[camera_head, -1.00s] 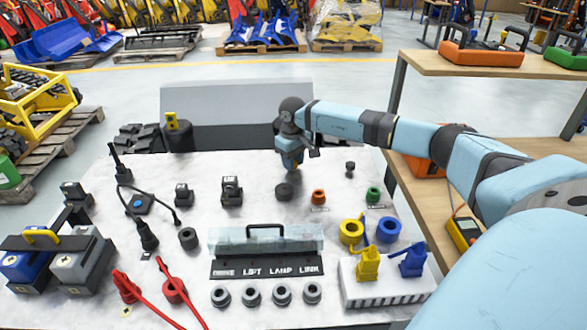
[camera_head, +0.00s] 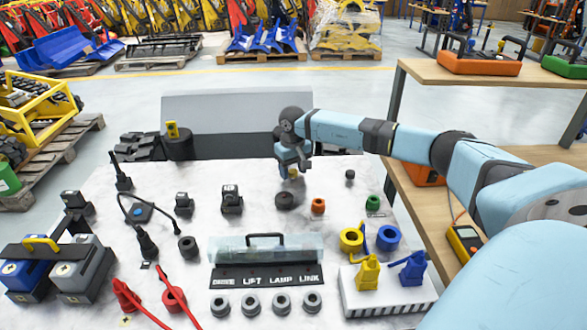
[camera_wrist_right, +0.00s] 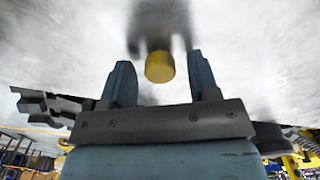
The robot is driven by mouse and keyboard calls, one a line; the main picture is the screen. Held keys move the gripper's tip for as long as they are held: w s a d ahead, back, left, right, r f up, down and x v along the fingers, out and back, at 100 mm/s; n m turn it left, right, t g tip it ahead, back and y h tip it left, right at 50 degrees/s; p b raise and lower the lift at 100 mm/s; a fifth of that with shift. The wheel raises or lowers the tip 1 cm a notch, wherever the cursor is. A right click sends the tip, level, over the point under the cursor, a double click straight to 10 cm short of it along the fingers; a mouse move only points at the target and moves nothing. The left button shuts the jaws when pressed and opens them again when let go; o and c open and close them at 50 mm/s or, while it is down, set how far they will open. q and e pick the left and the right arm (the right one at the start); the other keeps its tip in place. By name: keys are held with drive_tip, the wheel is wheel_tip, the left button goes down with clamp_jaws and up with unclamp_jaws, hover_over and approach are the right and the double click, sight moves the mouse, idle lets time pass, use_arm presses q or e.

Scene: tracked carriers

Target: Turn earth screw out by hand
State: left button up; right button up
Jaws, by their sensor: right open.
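My right gripper (camera_head: 293,174) hangs over the far part of the pale worktop (camera_head: 130,265), behind a black round knob (camera_head: 284,200). In the right wrist view its two fingers (camera_wrist_right: 160,78) are apart. A yellow round cap (camera_wrist_right: 159,67) on a dark, blurred body shows between them, with gaps on both sides. In the head view a small yellow spot shows at the gripper's tip. No part is plainly marked as the earth screw; a small green knob (camera_head: 373,203) and an orange knob (camera_head: 318,205) stand to the right. My left gripper is out of view.
A clear-covered link box (camera_head: 266,250), several grey rings, and yellow and blue connectors (camera_head: 366,273) fill the front. Red cables (camera_head: 172,299) lie front left, two battery-like blocks (camera_head: 85,265) at left. A wooden shelf (camera_head: 440,210) stands close on the right.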

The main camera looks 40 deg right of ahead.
drive_tip(key=m+p, duration=0.1)
drive_tip(key=m, duration=0.2)
drive_tip(key=shift+m, duration=0.4)
drive_tip(key=shift+f+m, duration=0.15)
drive_tip(key=shift+m, duration=0.75)
drive_tip(key=shift+r+m+p, duration=0.2)
drive_tip(key=shift+m+p, duration=0.55)
drive_tip(key=shift+m, duration=0.45)
drive_tip(key=m+p, duration=0.2)
drive_tip(key=m, duration=0.3)
drive_tip(key=shift+m, duration=1.1)
drive_tip(key=m+p, duration=0.3)
drive_tip(key=m, duration=0.3)
drive_tip(key=shift+r+m, duration=0.15)
drive_tip(key=shift+m, duration=0.15)
drive_tip(key=shift+m+p, duration=0.4)
drive_tip(key=shift+m, duration=1.2)
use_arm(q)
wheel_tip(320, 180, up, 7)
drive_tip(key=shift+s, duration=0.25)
use_arm(e)
drive_tip(key=shift+f, duration=0.2)
